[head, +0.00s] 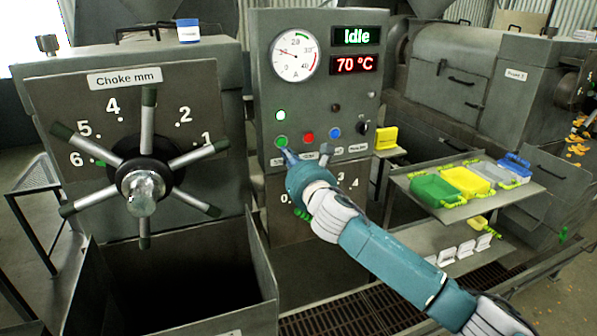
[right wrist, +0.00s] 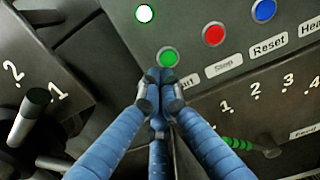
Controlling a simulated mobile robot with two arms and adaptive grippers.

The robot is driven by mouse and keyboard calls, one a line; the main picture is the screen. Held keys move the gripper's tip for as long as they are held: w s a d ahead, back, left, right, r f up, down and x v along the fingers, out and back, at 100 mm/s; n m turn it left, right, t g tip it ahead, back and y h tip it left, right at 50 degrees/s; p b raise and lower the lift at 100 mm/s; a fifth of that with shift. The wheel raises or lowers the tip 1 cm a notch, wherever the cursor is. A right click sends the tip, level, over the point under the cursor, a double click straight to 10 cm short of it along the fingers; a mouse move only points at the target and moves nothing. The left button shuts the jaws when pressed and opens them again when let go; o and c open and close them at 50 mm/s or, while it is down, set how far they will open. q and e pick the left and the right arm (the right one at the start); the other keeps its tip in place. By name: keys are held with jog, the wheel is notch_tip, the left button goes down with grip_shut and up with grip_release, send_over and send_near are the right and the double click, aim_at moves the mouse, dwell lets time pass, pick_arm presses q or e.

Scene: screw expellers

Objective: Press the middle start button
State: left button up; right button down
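The control panel (head: 262,95) of the middle machine carries a green start button (head: 281,141), which also shows in the right wrist view (right wrist: 168,56). Its label is partly hidden by my fingers. My right gripper (head: 288,155) is shut and empty, its fingertips together just below the green button. In the right wrist view the fingertips (right wrist: 160,78) overlap the button's lower edge area; I cannot tell whether they touch it. The display (head: 357,37) reads "Idle". My left gripper is not in view.
A red stop button (head: 308,135) and a blue reset button (head: 334,131) sit right of the green one. A spoked choke wheel (head: 142,185) stands left.

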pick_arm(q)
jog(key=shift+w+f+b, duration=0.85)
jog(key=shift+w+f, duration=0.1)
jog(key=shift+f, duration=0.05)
pick_arm(e)
jog(key=v, duration=0.6)
jog(key=shift+s+d+f, duration=0.25)
jog(key=shift+s+f, duration=0.1)
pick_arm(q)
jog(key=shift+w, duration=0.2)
